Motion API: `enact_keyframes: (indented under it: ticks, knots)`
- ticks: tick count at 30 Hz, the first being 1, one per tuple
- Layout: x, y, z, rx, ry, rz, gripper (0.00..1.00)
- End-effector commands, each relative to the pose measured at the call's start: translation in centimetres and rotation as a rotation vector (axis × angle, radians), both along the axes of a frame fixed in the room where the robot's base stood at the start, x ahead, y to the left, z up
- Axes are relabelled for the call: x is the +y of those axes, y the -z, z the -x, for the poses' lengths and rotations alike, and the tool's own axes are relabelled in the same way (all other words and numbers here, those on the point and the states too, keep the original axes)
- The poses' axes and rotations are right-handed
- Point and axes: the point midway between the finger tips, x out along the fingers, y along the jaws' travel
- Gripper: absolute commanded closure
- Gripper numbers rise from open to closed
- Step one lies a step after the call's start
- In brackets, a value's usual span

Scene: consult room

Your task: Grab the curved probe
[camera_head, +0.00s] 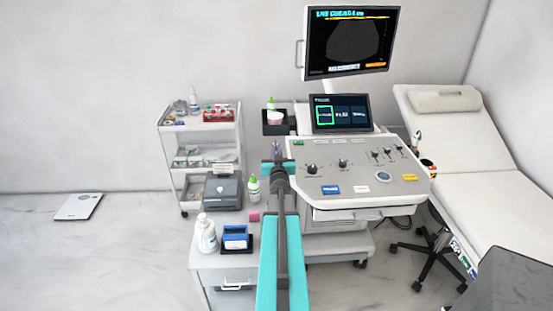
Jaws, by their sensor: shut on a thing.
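My gripper (278,163) is at the left edge of the ultrasound machine's grey control panel (360,187), at the end of my teal and dark arm. It is shut on a small greyish-purple thing (277,149), which shows just beyond the jaws. This looks like the curved probe, but it is small and mostly hidden by my gripper and arm, so its shape is not clear. I cannot tell whether it still touches a holder. Another probe-like thing (417,137) stands at the right side of the panel.
A monitor (350,42) and touch screen (341,113) rise behind the panel. A dark tray (273,128) with bottles is just behind my gripper. Left are a trolley (185,128), a printer (222,190) and a white bottle (206,234). An exam bed (480,200) stands right.

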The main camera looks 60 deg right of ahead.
Motion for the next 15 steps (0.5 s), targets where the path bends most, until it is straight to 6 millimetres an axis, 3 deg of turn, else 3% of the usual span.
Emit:
enact_keyframes:
  ticks: [8,15]
  knots:
    - [0.1,-1.8,0.0,0.0,0.0,0.002,1.0]
    - [0.1,-4.9,0.0,-0.002,0.0,0.003,1.0]
